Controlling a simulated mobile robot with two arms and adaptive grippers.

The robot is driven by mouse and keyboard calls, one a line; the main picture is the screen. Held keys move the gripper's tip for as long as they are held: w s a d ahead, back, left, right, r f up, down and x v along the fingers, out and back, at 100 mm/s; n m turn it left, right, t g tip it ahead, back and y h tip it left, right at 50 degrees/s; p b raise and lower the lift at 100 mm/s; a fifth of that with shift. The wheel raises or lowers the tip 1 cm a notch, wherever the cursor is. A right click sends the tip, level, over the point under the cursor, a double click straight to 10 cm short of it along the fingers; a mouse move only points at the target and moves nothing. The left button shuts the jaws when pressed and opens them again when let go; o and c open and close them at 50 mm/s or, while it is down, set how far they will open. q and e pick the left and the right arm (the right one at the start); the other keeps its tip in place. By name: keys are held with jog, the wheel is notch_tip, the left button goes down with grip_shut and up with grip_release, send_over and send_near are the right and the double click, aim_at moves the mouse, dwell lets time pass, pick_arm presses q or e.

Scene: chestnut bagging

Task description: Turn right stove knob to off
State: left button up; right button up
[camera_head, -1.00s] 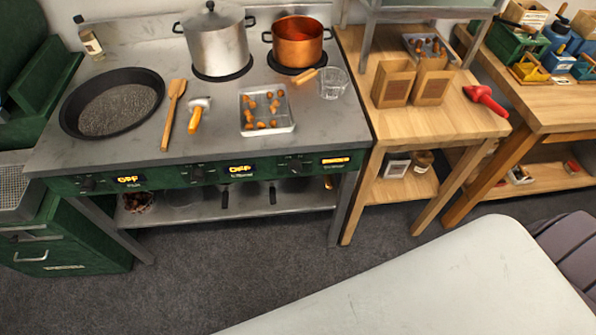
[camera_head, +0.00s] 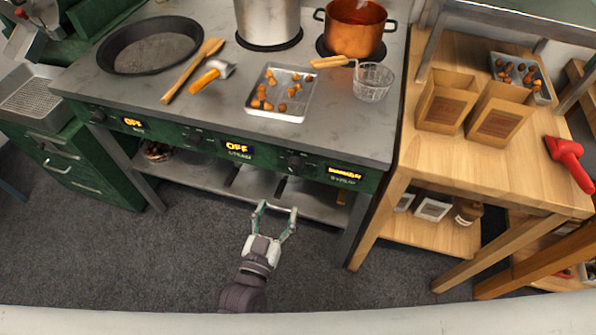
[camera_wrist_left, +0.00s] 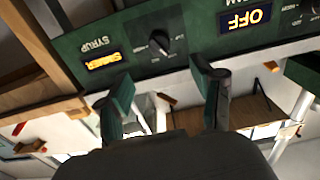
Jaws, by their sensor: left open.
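The right stove knob (camera_head: 298,162) is dark and sits on the green front panel (camera_head: 222,146), left of a lit amber display (camera_head: 345,172) labelled SYRUP. In the left wrist view the same knob (camera_wrist_left: 160,43) appears upside down, beside the display (camera_wrist_left: 108,59), which seems to read SIMMER. My left gripper (camera_head: 277,208) is open and empty, below and in front of the panel, apart from the knob. In the left wrist view its fingertips (camera_wrist_left: 162,72) lie on either side of the knob's line. My right gripper is not in view.
A copper pot (camera_head: 354,30) and steel pot (camera_head: 268,20) stand on the stove (camera_head: 210,98). A tray of chestnuts (camera_head: 298,114) and a glass-like basket (camera_head: 373,83) sit near its front edge. A wooden table (camera_head: 420,160) stands to the right. The floor before the stove is clear.

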aim_at(293, 172)
pick_arm(q)
jog(key=shift+x, duration=5.9)
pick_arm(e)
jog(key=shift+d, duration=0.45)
pick_arm(q)
jog(key=shift+c, duration=0.2)
jog(key=c, duration=1.1)
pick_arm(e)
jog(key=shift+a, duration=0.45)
